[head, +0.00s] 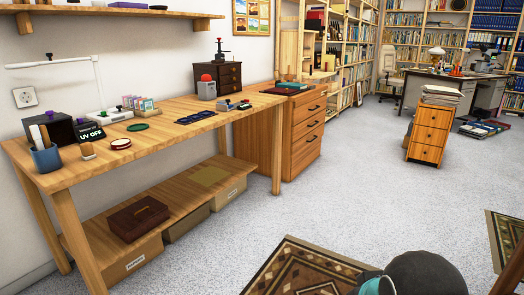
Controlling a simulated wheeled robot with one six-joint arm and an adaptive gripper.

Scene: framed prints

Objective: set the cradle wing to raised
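I cannot clearly pick out the cradle or its wing at this distance. On the wooden cabinet (285,135) beyond the workbench, a low flat item (292,86) in green and red lies with small upright pieces behind it; I cannot tell whether it is the cradle. A dark rounded part with a teal ring at the bottom edge looks like my own arm. My gripper's fingers do not show.
The workbench (165,130) along the left wall holds a blue cup (46,159), a black box (52,130), a "UV OFF" sign (90,134) and a dark drawer chest (218,78). A drawer unit (429,132) stands right. Grey floor between is clear; a patterned rug (300,270) lies in front.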

